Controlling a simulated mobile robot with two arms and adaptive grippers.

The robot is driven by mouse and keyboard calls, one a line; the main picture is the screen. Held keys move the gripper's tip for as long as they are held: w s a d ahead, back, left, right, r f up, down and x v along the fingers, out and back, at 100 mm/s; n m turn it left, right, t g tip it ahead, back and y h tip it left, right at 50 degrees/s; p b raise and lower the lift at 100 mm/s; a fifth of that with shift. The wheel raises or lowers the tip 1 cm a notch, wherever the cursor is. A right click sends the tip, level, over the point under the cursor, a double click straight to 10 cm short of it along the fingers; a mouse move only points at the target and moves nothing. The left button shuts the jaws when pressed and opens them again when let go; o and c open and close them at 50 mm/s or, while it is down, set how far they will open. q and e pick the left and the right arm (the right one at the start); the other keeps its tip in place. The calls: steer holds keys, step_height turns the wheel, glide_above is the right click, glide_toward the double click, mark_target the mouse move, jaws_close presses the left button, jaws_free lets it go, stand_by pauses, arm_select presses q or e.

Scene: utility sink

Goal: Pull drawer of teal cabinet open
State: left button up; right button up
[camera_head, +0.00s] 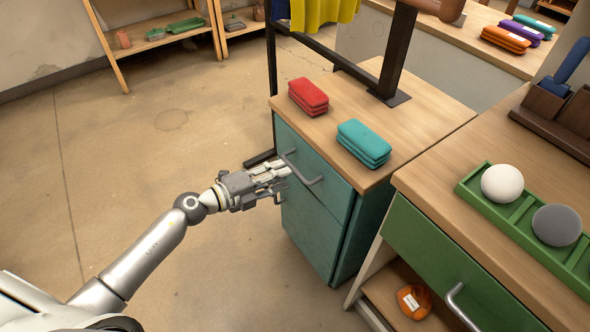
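The teal cabinet (318,228) stands right of centre under a wooden top. Its upper drawer front (325,182) carries a grey bar handle (303,168) and looks closed. My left gripper (285,177) comes in from the left, with its fingertips at or very near the handle. I cannot tell whether the fingers touch the handle or close around it. My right gripper is not in view.
A red stack (308,97) and a teal stack (364,144) lie on the cabinet top. A black post (396,55) rises behind them. The green drawer (450,262) of a neighbouring counter is at right. Floor (150,130) left of the cabinet is clear.

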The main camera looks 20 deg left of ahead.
mark_target(295, 168)
arm_select(q)
steer(key=x, duration=0.5)
steer(key=shift+w+d, duration=0.25)
steer(key=shift+w, duration=0.05)
jaws_close()
steer(key=shift+f, duration=0.1)
